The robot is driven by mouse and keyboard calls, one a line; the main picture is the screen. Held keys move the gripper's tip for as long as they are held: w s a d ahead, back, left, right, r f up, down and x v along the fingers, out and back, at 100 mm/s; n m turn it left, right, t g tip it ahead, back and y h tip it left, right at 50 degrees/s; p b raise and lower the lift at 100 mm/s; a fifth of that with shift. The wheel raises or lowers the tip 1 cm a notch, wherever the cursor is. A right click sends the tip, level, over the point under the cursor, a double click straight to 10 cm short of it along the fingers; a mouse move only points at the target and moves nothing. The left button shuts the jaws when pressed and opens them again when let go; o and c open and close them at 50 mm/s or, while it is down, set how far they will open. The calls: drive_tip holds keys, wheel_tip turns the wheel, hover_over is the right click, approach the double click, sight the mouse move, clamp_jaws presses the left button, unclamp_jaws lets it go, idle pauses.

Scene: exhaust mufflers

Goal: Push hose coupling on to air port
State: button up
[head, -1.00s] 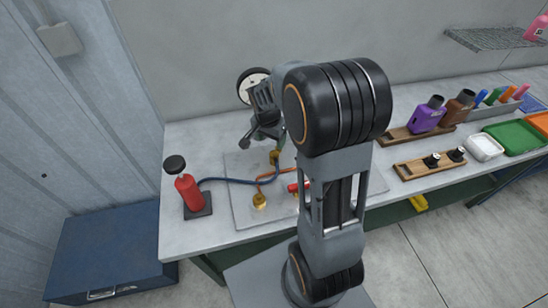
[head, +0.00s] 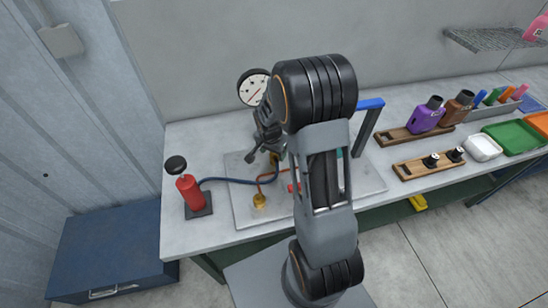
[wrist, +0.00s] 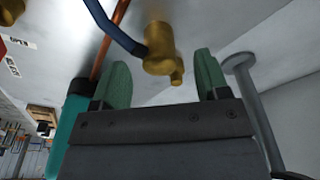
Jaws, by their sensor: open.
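A brass fitting (wrist: 160,50), with a blue hose (wrist: 115,28) running to it, is between the two green fingertips of my gripper (wrist: 163,82) in the wrist view. The fingers are open, with a gap on each side of the brass. In the head view the blue hose (head: 235,181) runs from a red hand pump (head: 190,190) to near my gripper, where my arm partly hides it. Another brass fitting (head: 259,201) stands on the grey board (head: 245,218), with an orange line rising from it. I cannot tell which brass piece is the air port.
A round gauge (head: 252,85) stands behind my gripper. A blue-topped frame (head: 370,104) stands at the board's right. In the wrist view a teal body (wrist: 72,132) is close left of the fingers and a grey flat-headed rod (wrist: 250,100) close right. Wooden holders (head: 430,164) lie farther right.

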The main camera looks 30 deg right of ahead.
sight(274, 157)
drive_tip(key=shift+w+d+f+p, duration=0.15)
drive_tip(key=shift+d+f+p, duration=0.1)
drive_tip(key=shift+f, duration=0.85)
drive_tip(key=shift+w+d+f+p, duration=0.1)
drive_tip(key=shift+f+p, duration=0.1)
drive_tip(key=shift+f, duration=0.9)
drive_tip(key=c, duration=0.9)
drive_tip(key=shift+r, duration=0.15)
drive_tip(key=shift+r, duration=0.6)
drive_tip(key=shift+s+d+r+b, duration=0.5)
drive_tip(key=shift+s+d+r, duration=0.25)
drive_tip(key=shift+s+r, duration=1.35)
drive_tip(key=shift+s+d+r+b, duration=0.5)
drive_tip(key=shift+s+d+r, duration=0.2)
drive_tip(key=shift+s+r, duration=1.35)
drive_tip(key=shift+s+d+r+b, duration=0.65)
drive_tip(key=shift+s+r, duration=1)
drive_tip(key=shift+s, duration=0.85)
